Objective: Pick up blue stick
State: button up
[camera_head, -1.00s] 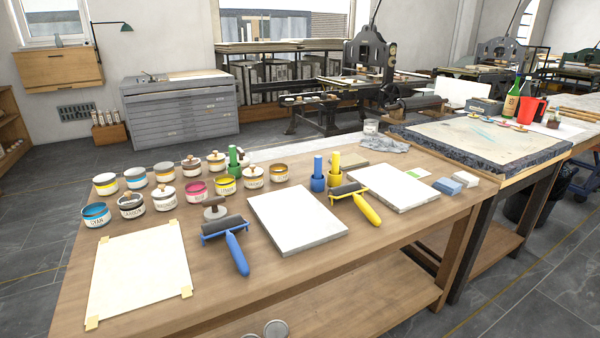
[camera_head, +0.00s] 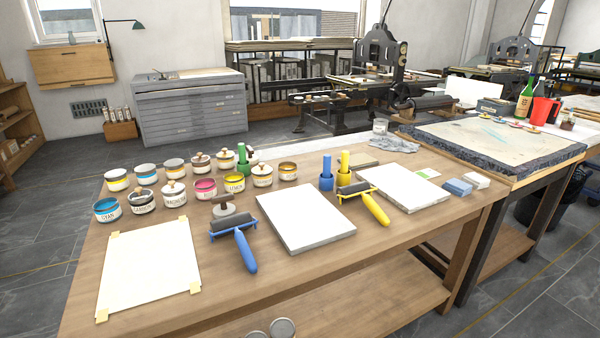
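A blue stick (camera_head: 327,166) stands upright in a blue holder (camera_head: 326,183) on the wooden table, behind the left stone slab. A yellow stick (camera_head: 345,161) in a yellow holder (camera_head: 344,178) stands close to its right. A green stick (camera_head: 242,154) stands farther left among the ink tins. A blue-handled roller (camera_head: 236,237) lies on the table in front and to the left of the blue stick. My gripper is not in view.
The wooden table (camera_head: 235,290) also bears a taped paper sheet (camera_head: 150,262), several ink tins (camera_head: 107,209), a white-topped slab (camera_head: 305,216), another slab (camera_head: 403,186) and a yellow-handled roller (camera_head: 372,207). A large stone (camera_head: 487,143) lies at the right. The table's front strip is clear.

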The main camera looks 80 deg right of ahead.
aim_at(328, 158)
jog(key=k+l, duration=0.25)
jog(key=l, duration=0.2)
jog(key=k+l, duration=0.3)
jog(key=l, duration=0.15)
jog(key=k+l, duration=0.25)
jog(key=l, duration=0.15)
jog(key=k+l, duration=0.25)
jog(key=l, duration=0.2)
jog(key=k+l, duration=0.3)
jog(key=l, duration=0.15)
jog(key=k+l, duration=0.25)
jog(key=l, duration=0.2)
